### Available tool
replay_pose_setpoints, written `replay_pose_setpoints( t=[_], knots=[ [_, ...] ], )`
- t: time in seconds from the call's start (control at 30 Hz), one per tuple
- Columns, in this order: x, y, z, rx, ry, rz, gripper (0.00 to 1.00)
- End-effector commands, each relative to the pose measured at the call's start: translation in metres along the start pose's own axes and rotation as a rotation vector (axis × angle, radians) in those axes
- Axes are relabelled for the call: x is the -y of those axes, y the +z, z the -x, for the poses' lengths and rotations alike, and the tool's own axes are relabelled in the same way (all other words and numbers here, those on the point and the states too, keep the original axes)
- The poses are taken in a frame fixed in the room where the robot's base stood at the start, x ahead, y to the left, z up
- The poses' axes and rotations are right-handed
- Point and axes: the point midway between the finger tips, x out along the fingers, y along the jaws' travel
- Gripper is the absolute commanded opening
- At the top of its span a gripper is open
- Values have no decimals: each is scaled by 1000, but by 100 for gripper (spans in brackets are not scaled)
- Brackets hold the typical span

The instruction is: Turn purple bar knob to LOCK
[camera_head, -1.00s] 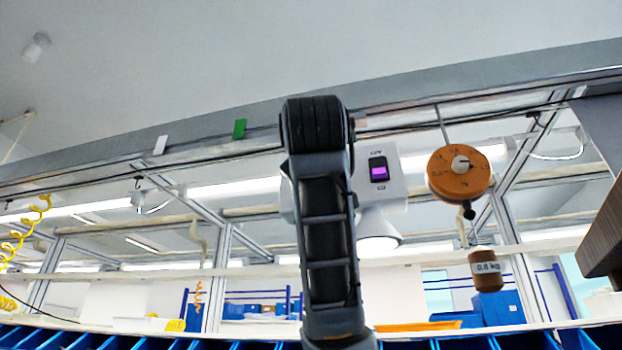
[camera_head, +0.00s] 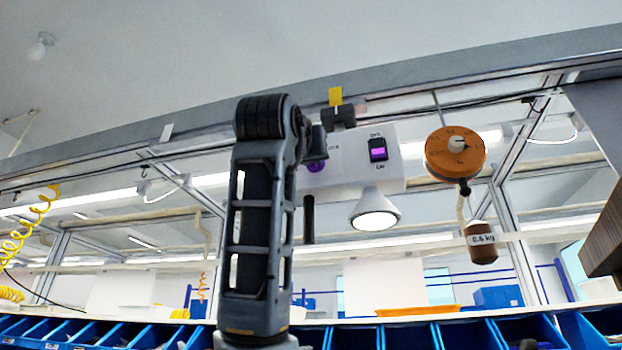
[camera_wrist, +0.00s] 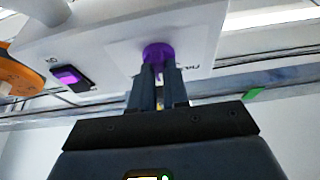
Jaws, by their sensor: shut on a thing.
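The purple bar knob (camera_wrist: 158,53) sits on the white panel box in the wrist view, between and just beyond my fingertips. My gripper (camera_wrist: 159,70) is shut on it, and the fingers cover part of the bar. In the head view a bit of the purple knob (camera_head: 316,165) shows beside my arm, which hides most of my gripper. The white panel box (camera_head: 352,170) carries a label by the knob; only its end, reading like "OCK", is visible in the head view. I cannot tell which mark the bar points at.
A purple rocker switch (camera_head: 378,149) is on the same box, and a lamp (camera_head: 375,212) hangs below it. An orange dial (camera_head: 455,153) and a hanging brown weight (camera_head: 481,242) are to the right. A metal rail (camera_head: 410,92) runs above. Blue bins (camera_head: 460,335) line the bottom.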

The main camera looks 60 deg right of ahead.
Motion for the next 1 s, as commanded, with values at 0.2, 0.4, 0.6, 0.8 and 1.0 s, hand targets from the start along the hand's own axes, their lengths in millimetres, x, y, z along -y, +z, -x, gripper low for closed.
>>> replay_pose_setpoints(
  t=[0.2,0.4,0.6,0.8,1.0],
  knots=[
    [4,0,0,3,74,-186,0],
    [5,-2,0,3,147,-359,0],
    [6,-3,-1,2,211,-511,0],
    [6,-3,-1,1,259,-625,0],
    [6,-3,-1,1,288,-694,0]
  ],
)
